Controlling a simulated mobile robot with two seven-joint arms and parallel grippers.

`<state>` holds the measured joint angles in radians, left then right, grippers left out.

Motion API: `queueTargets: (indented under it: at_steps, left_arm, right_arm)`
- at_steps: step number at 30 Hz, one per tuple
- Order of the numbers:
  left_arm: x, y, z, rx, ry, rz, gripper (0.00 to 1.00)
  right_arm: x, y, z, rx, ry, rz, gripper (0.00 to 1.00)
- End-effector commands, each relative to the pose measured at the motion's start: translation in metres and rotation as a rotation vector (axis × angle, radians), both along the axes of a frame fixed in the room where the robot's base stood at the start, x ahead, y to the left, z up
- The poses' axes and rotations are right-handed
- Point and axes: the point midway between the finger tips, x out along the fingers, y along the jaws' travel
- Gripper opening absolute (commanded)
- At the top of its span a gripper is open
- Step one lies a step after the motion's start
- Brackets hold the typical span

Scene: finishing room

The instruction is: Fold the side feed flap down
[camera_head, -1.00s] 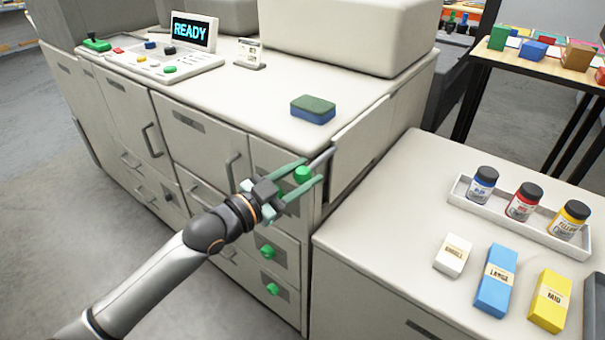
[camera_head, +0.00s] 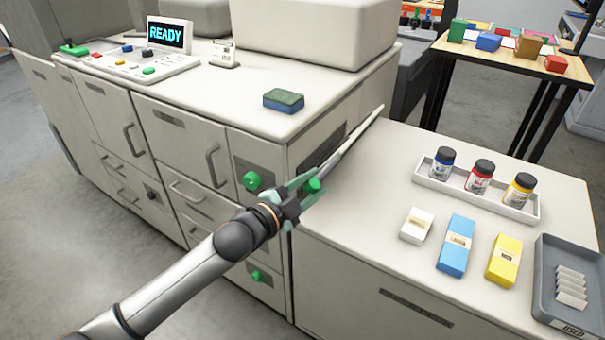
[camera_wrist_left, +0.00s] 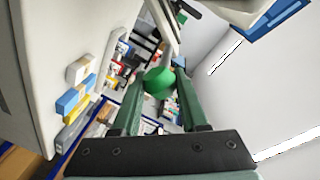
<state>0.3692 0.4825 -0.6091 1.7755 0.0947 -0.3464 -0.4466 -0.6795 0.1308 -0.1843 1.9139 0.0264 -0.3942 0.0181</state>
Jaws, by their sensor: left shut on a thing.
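The side feed flap (camera_head: 350,140) is a pale panel on the right side of the machine. It is tilted outward, seen nearly edge-on, with a dark opening (camera_head: 328,148) showing behind it. A green knob (camera_head: 314,185) sits at its near end. My left gripper (camera_head: 306,186) is shut on this knob, its green fingers on either side. In the left wrist view the knob (camera_wrist_left: 158,80) is between the two fingers (camera_wrist_left: 157,98), and a pale panel edge (camera_wrist_left: 163,22) shows beyond it. My right gripper is not in view.
The side counter (camera_head: 375,235) stands right of the flap, with a bottle tray (camera_head: 428,183), white, blue and yellow boxes, and a grey tray (camera_head: 545,305). A green-blue sponge (camera_head: 284,101) lies on the machine top. The counter near the flap is clear.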

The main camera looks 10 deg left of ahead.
Motion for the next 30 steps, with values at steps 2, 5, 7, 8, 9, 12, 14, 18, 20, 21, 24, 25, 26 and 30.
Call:
queueTargets:
  at_steps: [2, 5, 7, 8, 9, 12, 14, 18, 20, 21, 24, 25, 26, 30]
  left_arm:
    - [-0.003, -0.007, -0.010, 0.068, -0.021, -0.002, 0.00]
    - [-0.006, -0.015, -0.021, 0.157, -0.055, -0.003, 0.00]
    - [-0.008, -0.021, -0.030, 0.218, -0.078, -0.003, 0.00]
    - [-0.009, -0.024, -0.035, 0.245, -0.087, -0.003, 0.00]
    - [-0.010, -0.027, -0.040, 0.281, -0.100, -0.002, 0.00]
    - [-0.013, -0.036, -0.054, 0.367, -0.132, -0.003, 0.00]
    - [-0.015, -0.040, -0.062, 0.417, -0.152, -0.003, 0.00]
    - [-0.018, -0.047, -0.080, 0.524, -0.191, -0.004, 0.00]
    - [-0.018, -0.050, -0.087, 0.564, -0.204, -0.003, 0.00]
    - [-0.019, -0.051, -0.092, 0.589, -0.214, -0.003, 0.00]
    - [-0.020, -0.053, -0.101, 0.643, -0.233, -0.002, 0.00]
    - [-0.020, -0.054, -0.103, 0.657, -0.238, -0.002, 0.00]
    - [-0.020, -0.054, -0.105, 0.671, -0.244, -0.002, 0.00]
    - [-0.020, -0.056, -0.113, 0.715, -0.260, -0.002, 0.00]
  right_arm:
    - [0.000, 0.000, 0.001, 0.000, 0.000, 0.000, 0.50]
    - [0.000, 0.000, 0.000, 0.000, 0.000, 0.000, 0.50]
    - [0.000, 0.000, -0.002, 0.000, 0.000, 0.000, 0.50]
    - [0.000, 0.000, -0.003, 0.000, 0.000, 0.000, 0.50]
    - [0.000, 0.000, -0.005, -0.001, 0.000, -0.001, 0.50]
    - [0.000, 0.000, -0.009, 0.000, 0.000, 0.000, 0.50]
    - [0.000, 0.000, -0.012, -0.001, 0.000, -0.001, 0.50]
    - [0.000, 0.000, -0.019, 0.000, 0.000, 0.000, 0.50]
    - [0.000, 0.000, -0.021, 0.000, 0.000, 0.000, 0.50]
    - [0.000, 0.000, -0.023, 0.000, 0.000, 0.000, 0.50]
    - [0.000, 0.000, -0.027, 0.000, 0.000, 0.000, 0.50]
    - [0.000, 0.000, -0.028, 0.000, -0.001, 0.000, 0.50]
    - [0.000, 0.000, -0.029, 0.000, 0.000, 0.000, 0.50]
    - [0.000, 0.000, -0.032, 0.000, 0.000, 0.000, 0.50]
